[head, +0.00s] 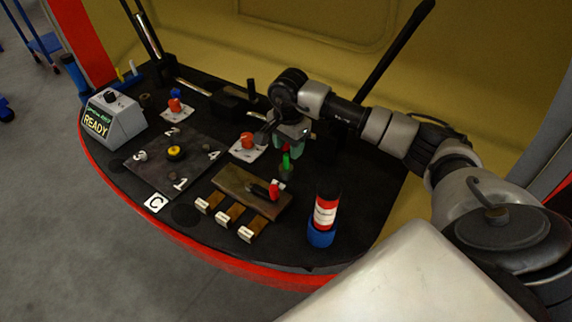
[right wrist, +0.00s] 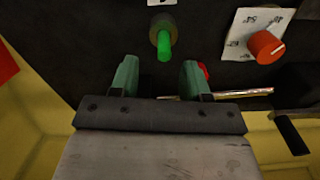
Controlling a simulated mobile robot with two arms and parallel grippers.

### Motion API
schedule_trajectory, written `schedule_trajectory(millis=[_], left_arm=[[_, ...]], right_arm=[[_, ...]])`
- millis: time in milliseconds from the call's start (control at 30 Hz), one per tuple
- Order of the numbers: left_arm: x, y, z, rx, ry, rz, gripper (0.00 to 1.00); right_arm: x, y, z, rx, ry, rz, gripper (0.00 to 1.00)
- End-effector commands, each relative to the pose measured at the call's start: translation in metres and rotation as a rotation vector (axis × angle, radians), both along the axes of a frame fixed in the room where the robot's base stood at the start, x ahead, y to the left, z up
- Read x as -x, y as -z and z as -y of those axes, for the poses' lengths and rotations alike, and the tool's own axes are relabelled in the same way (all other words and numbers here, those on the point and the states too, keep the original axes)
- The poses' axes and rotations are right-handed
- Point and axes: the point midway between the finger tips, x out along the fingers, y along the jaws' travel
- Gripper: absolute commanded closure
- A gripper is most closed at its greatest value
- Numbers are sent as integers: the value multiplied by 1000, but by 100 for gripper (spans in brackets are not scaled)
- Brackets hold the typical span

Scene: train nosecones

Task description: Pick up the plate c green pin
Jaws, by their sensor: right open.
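The green pin (head: 287,162) stands upright in a dark round base on the black table, right of the middle. In the right wrist view the green pin (right wrist: 164,44) lies ahead of the fingertips, roughly in line with the gap between them. My right gripper (head: 291,142) is just behind and above the pin in the head view. Its jaws (right wrist: 159,72) are open and empty, with green fingers apart. The dark plate marked C (head: 172,167) has numbers 1 to 4 and a yellow-topped knob in its middle. My left gripper is not in view.
A red knob on a white card (head: 247,143) sits close left of my right gripper. A brown board with a red-handled switch (head: 254,190) lies in front of the pin. The READY box (head: 112,118) is far left.

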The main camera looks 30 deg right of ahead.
Motion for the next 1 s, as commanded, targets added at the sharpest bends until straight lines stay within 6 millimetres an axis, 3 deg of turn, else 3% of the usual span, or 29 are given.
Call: schedule_trajectory(millis=[467,700,767,1000], left_arm=[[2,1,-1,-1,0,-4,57],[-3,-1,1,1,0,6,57],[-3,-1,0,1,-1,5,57],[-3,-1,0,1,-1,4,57]], right_arm=[[-2,55,-6,-1,1,-2,53],[-3,59,-6,-1,0,1,53],[-3,59,-6,-1,0,1,60],[-2,59,-6,0,0,1,96]])
